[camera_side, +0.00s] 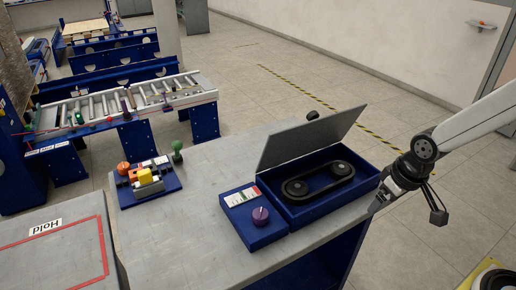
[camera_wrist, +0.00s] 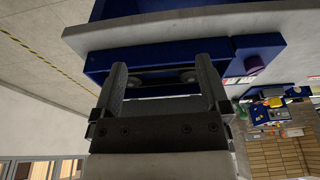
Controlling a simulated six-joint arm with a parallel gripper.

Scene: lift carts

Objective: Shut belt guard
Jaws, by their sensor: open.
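The belt guard (camera_side: 308,139) is a flat grey lid. It stands raised and leaning back along the rear edge of a blue box (camera_side: 325,213). Inside the open box lies a black belt loop (camera_side: 318,182) around two pulleys. My gripper (camera_side: 375,207) is at the box's right end, close to its right corner, with the lid up and to its left. In the wrist view my gripper (camera_wrist: 162,66) has its two fingers wide apart with nothing held, and the blue box (camera_wrist: 140,62) shows beyond them. I cannot tell whether the fingers touch the box.
A blue panel with a purple knob (camera_side: 260,215) adjoins the box's left side. A blue tray (camera_side: 150,187) with orange and yellow parts and a green-topped peg (camera_side: 177,152) stand farther left on the grey table (camera_side: 215,200). The table between is clear.

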